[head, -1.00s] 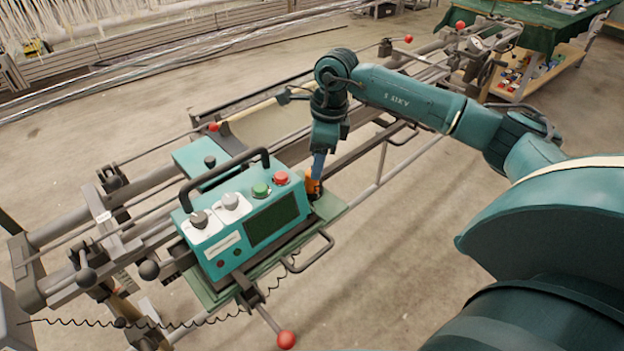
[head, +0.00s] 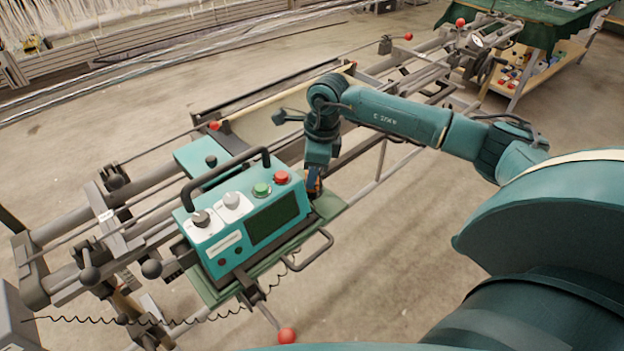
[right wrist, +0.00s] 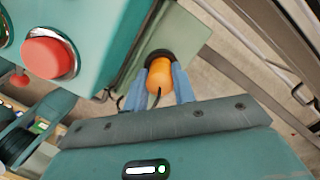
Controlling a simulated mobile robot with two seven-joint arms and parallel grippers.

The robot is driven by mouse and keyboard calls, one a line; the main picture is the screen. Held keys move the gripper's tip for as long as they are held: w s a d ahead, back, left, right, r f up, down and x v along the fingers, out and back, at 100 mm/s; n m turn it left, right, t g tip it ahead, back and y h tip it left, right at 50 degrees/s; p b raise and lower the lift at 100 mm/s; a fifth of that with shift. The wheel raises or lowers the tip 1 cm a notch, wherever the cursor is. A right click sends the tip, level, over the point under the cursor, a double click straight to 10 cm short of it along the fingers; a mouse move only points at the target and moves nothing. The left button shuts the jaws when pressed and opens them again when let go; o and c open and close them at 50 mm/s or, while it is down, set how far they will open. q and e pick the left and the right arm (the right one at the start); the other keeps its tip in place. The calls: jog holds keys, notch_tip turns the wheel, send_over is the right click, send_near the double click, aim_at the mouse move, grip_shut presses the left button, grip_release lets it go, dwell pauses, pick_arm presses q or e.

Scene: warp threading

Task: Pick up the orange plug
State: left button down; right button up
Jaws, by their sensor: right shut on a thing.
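The orange plug (right wrist: 160,76) shows in the right wrist view between the two blue fingers of my right gripper (right wrist: 165,88). The fingers are shut on it from both sides. A dark ring surrounds its far end, next to the teal control box; I cannot tell whether the plug is seated there or clear of it. In the head view my right gripper (head: 314,183) points down beside the box's right end, and only a little of the orange shows. My left gripper is not in view.
The teal control box (head: 228,245) with its red button (head: 281,178), green button and grey knobs stands on a green plate (head: 327,207) right beside the gripper. Metal rails run along the machine. A coiled black cable hangs at the front. Open floor lies to the right.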

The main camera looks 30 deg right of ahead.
jog(key=shift+c, duration=1.3)
jog(key=shift+r, duration=0.15)
